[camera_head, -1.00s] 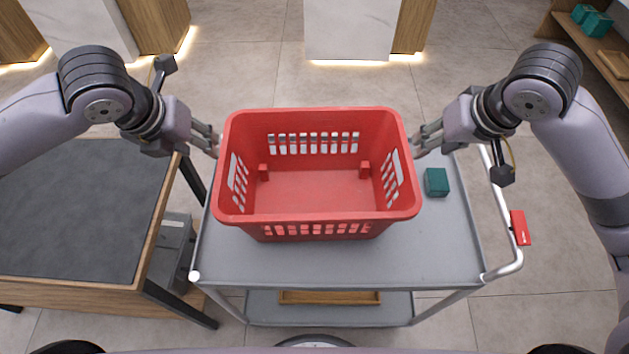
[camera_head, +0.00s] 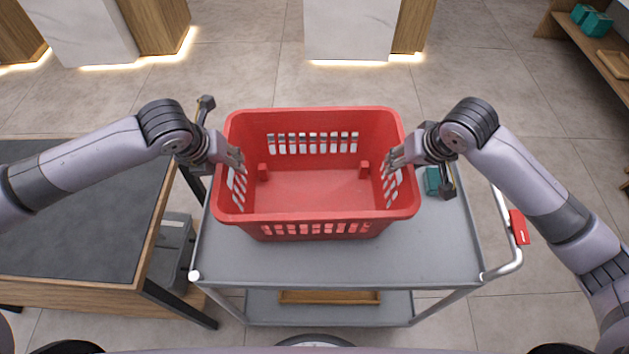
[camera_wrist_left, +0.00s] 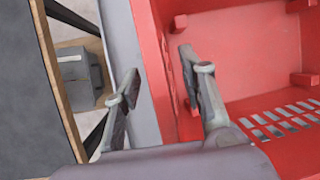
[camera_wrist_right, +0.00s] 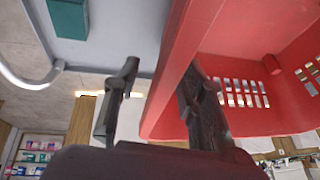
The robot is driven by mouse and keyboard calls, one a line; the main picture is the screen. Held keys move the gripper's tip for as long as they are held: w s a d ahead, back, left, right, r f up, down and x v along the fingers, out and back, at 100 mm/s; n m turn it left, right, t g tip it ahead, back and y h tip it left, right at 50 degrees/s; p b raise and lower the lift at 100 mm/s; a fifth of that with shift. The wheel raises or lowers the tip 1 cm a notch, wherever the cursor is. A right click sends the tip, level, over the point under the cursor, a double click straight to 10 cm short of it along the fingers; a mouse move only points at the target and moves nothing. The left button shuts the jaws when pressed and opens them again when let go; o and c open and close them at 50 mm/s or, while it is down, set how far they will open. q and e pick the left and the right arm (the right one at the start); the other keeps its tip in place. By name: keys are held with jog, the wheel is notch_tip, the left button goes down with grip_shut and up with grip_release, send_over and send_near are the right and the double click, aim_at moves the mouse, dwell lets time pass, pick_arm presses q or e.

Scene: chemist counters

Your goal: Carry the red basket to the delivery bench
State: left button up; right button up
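The red basket (camera_head: 315,188) stands empty and upright on the grey cart (camera_head: 400,262). My left gripper (camera_head: 236,163) is at the basket's left side wall. In the left wrist view its fingers (camera_wrist_left: 160,72) are apart, one outside the wall and one inside. My right gripper (camera_head: 392,163) is at the right side wall. In the right wrist view its fingers (camera_wrist_right: 160,72) are also apart on either side of the wall. Neither gripper is closed on the basket. Which surface is the delivery bench I cannot tell.
A dark-topped wooden table (camera_head: 75,215) stands close to the cart's left. A teal box (camera_head: 432,182) is on the cart right of the basket, partly behind my right gripper. A wooden tray (camera_head: 330,297) lies on the lower shelf. Open floor (camera_head: 500,90) lies beyond the cart.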

pick_arm(q)
jog(key=shift+c, duration=0.3)
pick_arm(e)
jog(key=shift+c, duration=0.3)
pick_arm(q)
grip_shut()
pick_arm(e)
grip_shut()
pick_arm(q)
jog(key=shift+r, duration=0.1)
